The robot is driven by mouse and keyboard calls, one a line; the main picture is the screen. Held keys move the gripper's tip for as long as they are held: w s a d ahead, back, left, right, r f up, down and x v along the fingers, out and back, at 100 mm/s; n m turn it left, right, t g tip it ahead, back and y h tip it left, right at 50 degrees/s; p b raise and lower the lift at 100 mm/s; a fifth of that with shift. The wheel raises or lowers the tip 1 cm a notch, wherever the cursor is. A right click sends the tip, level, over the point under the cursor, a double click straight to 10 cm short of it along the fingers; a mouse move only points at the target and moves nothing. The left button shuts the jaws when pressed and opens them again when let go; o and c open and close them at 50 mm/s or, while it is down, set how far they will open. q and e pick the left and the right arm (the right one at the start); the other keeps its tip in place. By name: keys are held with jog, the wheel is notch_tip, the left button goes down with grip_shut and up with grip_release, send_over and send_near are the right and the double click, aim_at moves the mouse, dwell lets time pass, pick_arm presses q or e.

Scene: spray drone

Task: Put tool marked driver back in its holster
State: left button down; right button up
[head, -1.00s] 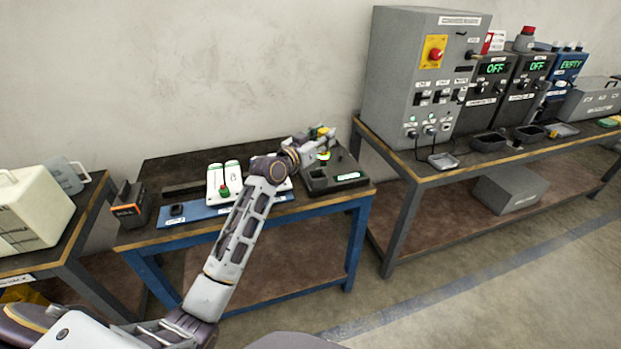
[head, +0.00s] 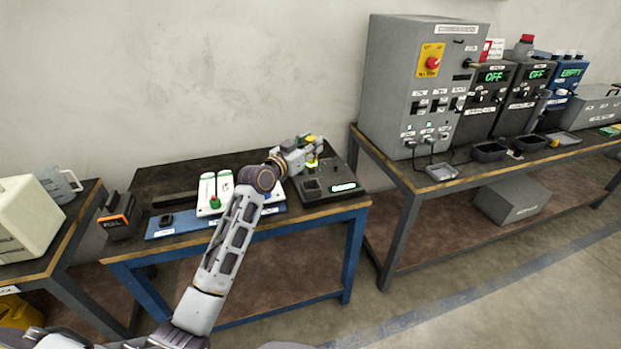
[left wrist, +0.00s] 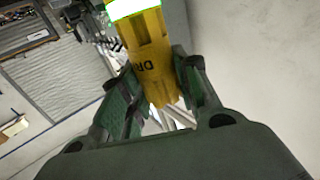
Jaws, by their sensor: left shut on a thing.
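My left gripper (head: 310,152) is shut on a yellow tool. In the left wrist view the yellow tool (left wrist: 151,58) stands between the green fingers and carries dark letters starting "DR"; the rest of the word is hidden. Its top end glows white-green. In the head view only small yellow parts of the tool (head: 312,162) show at the gripper. Below it is a dark station (head: 345,197) with a square socket (head: 311,187) and a lit green display. I cannot tell whether this socket is the driver's holster. My right gripper is out of view.
A grey control cabinet (head: 400,85) stands on the right-hand bench.

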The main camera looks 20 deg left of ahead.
aim_at(310, 166)
pick_arm(q)
notch_tip(310, 166, down, 4)
jog(key=shift+r, duration=0.25)
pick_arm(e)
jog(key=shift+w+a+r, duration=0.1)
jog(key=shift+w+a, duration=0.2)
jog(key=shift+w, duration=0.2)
